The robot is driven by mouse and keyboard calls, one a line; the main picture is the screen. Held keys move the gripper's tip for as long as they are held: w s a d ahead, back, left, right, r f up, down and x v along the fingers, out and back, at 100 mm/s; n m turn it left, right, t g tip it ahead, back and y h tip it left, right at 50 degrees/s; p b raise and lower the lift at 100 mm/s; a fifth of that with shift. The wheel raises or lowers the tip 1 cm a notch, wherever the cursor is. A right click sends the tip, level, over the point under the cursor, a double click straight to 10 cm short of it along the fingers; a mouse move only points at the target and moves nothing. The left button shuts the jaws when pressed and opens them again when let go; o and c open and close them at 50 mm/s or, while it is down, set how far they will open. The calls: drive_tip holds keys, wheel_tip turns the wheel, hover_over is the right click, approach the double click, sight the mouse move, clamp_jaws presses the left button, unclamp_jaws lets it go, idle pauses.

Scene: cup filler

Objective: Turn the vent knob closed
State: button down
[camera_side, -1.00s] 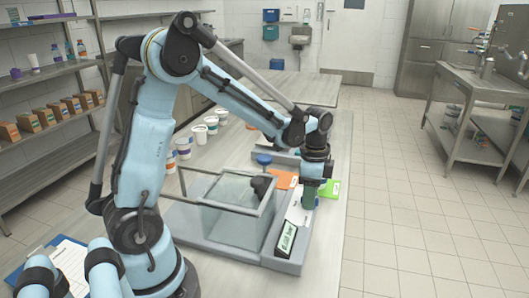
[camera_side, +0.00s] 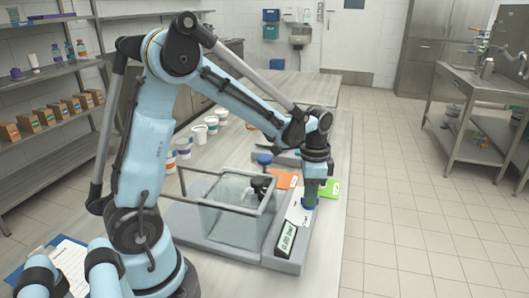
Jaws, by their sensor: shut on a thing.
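A clear glass-walled box (camera_side: 232,212) with a metal rim stands on the grey filler base (camera_side: 187,222). A small black part (camera_side: 262,185) shows at its far right corner, and a blue round cap (camera_side: 264,158) stands behind it; I cannot tell which, if either, is the vent knob. My gripper (camera_side: 309,203) points down just right of the box, over the base's right edge. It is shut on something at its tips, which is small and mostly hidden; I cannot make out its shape. The gripper is apart from the black part and the blue cap.
A small display (camera_side: 286,240) sits at the base's front right. An orange card (camera_side: 286,179) and a green card (camera_side: 330,189) lie behind and beside my gripper. Several white cups (camera_side: 199,134) line the table's left side. A clipboard (camera_side: 68,262) lies at front left.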

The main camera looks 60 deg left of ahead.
drive_tip(key=n, duration=1.1)
drive_tip(key=shift+n, duration=2.1)
drive_tip(key=c, duration=1.2)
unclamp_jaws()
drive_tip(key=shift+o, duration=0.2)
